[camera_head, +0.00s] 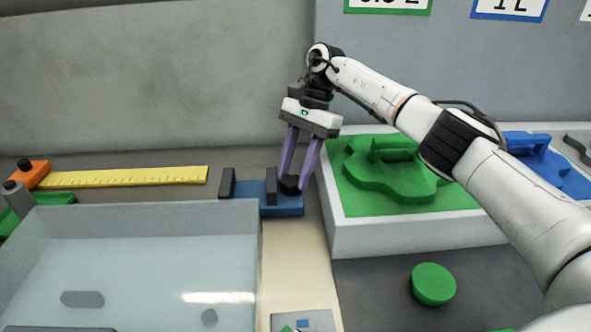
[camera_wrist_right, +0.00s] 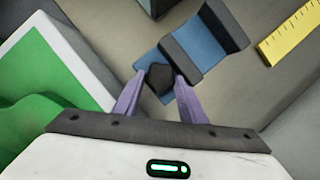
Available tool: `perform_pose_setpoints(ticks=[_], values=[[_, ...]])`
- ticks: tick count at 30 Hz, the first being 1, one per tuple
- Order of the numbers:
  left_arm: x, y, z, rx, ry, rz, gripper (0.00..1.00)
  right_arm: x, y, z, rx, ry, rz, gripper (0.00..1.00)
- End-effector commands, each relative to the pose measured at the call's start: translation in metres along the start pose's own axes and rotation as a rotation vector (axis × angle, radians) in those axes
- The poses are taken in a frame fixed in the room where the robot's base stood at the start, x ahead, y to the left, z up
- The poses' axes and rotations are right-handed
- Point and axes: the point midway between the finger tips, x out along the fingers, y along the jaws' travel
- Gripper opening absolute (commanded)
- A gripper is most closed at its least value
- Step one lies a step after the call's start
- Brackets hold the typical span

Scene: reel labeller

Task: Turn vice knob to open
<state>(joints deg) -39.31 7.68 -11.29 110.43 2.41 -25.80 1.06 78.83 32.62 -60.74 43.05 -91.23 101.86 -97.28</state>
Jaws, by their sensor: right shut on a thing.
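The vice is a small blue base (camera_head: 282,207) with two dark upright jaws (camera_head: 227,183), and a gap shows between them. Its black knob (camera_head: 290,184) sits at the right end of the vice. My right gripper (camera_head: 297,185) points down with its purple fingers on either side of the knob, shut on it. In the right wrist view the dark knob (camera_wrist_right: 160,77) lies between the two fingertips (camera_wrist_right: 157,80), with the blue vice (camera_wrist_right: 195,50) beyond it. The fingers hide part of the knob. My left gripper is not in view.
A white block with a green recessed top (camera_head: 350,235) stands close to the right of the vice. A clear-walled tray (camera_head: 130,222) lies in front left. A yellow ruler (camera_head: 125,177) lies to the left. A green round piece (camera_head: 433,284) sits at front right.

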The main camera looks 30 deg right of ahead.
Motion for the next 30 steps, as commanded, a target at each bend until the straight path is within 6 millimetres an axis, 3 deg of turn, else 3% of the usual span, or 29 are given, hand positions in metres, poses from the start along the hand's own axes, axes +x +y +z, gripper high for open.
perform_pose_setpoints(ticks=[12,13,16,30], values=[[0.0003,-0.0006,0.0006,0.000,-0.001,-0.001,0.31,0.0069,0.0017,0.0060,-0.014,-0.012,0.019,0.15],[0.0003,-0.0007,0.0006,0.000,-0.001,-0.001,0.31,0.0069,0.0017,0.0059,-0.014,-0.012,0.018,0.41],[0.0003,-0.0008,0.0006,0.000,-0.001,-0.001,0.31,0.0067,0.0013,0.0057,-0.013,-0.011,0.016,0.56],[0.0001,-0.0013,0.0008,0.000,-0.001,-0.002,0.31,0.0023,-0.0003,0.0029,-0.005,-0.006,0.004,0.56]])
